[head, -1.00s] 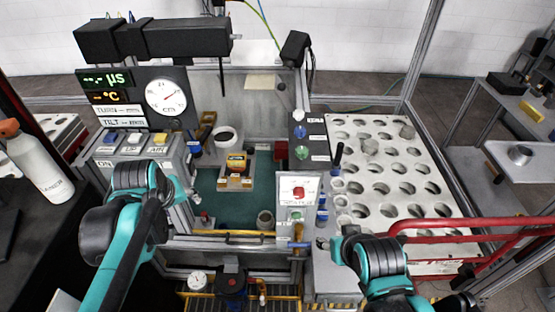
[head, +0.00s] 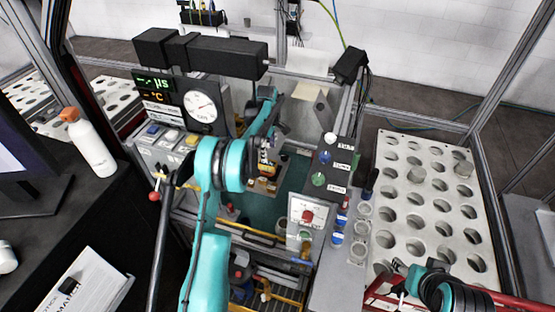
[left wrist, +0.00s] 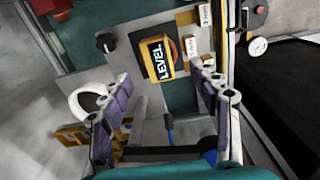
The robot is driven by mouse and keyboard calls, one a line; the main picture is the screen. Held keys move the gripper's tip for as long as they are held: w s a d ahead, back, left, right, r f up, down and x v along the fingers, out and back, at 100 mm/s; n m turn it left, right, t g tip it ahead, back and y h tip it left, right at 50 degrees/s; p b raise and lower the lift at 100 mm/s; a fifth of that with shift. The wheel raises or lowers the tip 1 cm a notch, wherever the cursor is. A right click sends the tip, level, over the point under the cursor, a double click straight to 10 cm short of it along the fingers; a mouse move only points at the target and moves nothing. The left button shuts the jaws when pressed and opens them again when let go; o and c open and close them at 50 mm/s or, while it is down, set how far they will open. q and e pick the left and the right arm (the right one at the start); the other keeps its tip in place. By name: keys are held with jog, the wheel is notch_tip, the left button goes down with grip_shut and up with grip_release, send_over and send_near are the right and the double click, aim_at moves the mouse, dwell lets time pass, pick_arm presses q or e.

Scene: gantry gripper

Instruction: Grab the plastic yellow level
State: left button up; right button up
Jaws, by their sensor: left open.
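The yellow level (left wrist: 157,60) is a small block with a black face that reads LEVEL, upper middle in the left wrist view. It rests on a grey plate (left wrist: 130,42). In the head view the level (head: 268,170) is small and partly covered by my left gripper (head: 265,148). In the left wrist view the open fingers of my left gripper (left wrist: 160,75) stand on either side of the level's near end, with nothing held. I cannot tell how far above it they are. My right gripper (head: 396,272) is at the lower right of the head view, its jaws unclear.
A white perforated rack (head: 430,200) stands at the right. A gauge box (head: 200,108) is behind my left arm. A white bottle (head: 92,146) stands on the dark desk.

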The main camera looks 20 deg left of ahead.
aim_at(268, 163)
pick_arm(q)
jog(key=shift+w+a+f, duration=0.1)
jog(key=shift+w+f, duration=0.15)
jog(key=shift+f, duration=0.55)
jog(key=shift+f+b, duration=0.3)
jog(key=shift+f, duration=0.65)
jog(key=f, duration=0.3)
jog(key=f+b, duration=0.1)
jog(key=f, duration=0.1)
jog(key=shift+w+a+f, duration=0.1)
jog(key=shift+a+f, duration=0.05)
jog(key=shift+a, duration=0.15)
jog(key=shift+c, duration=0.9)
grip_shut()
